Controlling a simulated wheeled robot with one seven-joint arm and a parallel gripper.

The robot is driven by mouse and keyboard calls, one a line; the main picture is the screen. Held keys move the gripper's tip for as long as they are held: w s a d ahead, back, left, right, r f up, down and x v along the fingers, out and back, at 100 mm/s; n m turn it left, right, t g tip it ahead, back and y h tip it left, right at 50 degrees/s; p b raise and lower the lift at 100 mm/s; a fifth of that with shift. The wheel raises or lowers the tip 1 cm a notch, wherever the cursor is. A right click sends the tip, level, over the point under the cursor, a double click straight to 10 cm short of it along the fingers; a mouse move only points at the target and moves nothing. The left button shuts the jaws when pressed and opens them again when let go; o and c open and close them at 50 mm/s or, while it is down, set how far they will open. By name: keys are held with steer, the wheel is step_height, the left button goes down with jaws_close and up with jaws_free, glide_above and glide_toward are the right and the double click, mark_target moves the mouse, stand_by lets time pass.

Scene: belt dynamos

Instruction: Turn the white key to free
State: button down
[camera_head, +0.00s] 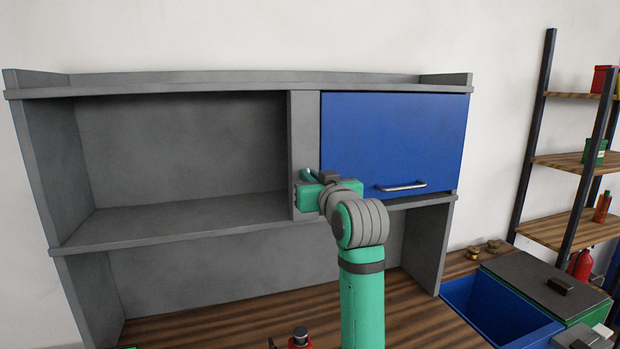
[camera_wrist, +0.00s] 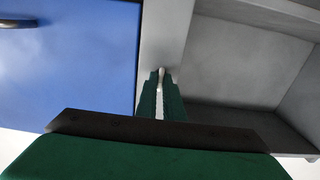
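The white key (camera_wrist: 161,74) is a small, narrow, pale piece in front of the grey upright post beside the blue door. My gripper (camera_wrist: 160,90) has its two green fingers close together on either side of the key, with a thin white strip showing between them. The fingers look shut on the key, and its lower part is mostly hidden between them. In the head view my gripper (camera_head: 308,175) is at the grey post just left of the blue door's lower left corner. The key cannot be made out there.
The blue door (camera_head: 395,140) is shut, with a metal handle (camera_head: 402,187) along its bottom. An open grey shelf bay (camera_head: 185,150) is empty on the left. A ladder shelf (camera_head: 570,160) is at right.

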steer(key=shift+m, duration=0.4)
steer(key=m, duration=1.7)
steer(key=shift+d+f, duration=0.15)
steer(key=shift+d, duration=0.1)
stand_by(0.3)
steer(key=c, duration=1.9)
jaws_free()
steer(key=shift+o, duration=0.2)
steer(key=v, duration=1)
steer(key=shift+s+d, duration=0.15)
steer(key=shift+s, duration=0.2)
